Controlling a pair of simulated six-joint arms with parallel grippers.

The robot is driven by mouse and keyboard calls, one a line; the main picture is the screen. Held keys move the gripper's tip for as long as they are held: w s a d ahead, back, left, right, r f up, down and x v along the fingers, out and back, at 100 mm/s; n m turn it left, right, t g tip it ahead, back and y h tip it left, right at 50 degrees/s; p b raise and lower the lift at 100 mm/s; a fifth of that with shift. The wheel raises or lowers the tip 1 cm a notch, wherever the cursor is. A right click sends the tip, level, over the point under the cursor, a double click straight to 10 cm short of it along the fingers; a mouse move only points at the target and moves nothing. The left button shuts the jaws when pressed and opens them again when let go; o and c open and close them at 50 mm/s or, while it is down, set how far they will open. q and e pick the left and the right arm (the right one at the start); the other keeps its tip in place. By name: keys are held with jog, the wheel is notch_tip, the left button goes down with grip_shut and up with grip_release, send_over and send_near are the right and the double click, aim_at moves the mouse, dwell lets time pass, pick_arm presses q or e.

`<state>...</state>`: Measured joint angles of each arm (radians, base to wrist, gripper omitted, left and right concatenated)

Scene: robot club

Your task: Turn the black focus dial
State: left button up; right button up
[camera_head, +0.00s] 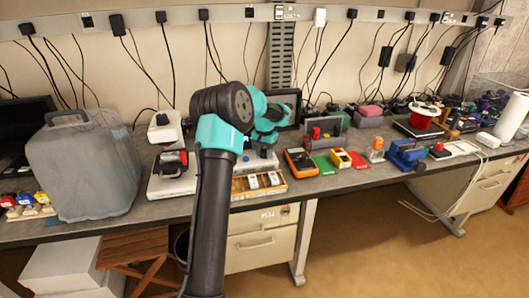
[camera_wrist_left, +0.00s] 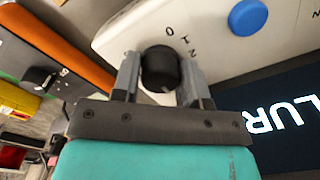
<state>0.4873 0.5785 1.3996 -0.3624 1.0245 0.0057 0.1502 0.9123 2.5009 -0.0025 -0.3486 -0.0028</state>
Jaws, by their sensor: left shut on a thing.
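The black focus dial (camera_wrist_left: 160,66) sits on a white device (camera_wrist_left: 115,38) marked with the digits 0, 1 and 2 beside the dial. My left gripper (camera_wrist_left: 160,80) is shut on the dial, with one grey finger on each side of it. In the head view my left gripper (camera_head: 264,146) reaches down over the white device (camera_head: 256,160) on the bench; the dial itself is hidden there by my arm. My right gripper is in neither view.
A blue round button (camera_wrist_left: 248,17) is on the same white device. An orange-and-black device (camera_head: 300,161) stands close to its right on the bench. A wooden tray (camera_head: 272,192) lies in front. A large grey case (camera_head: 85,165) stands at the left.

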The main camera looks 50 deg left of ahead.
aim_at(265, 150)
pick_arm(q)
jog(key=m, duration=0.4)
jog(key=shift+m, duration=0.4)
jog(key=m, duration=0.4)
jog(key=shift+m, duration=0.3)
jog(key=o, duration=0.9)
notch_tip(265, 150, up, 18)
jog(key=shift+f, duration=0.25)
jog(key=shift+d+f, duration=0.1)
dwell(0.3)
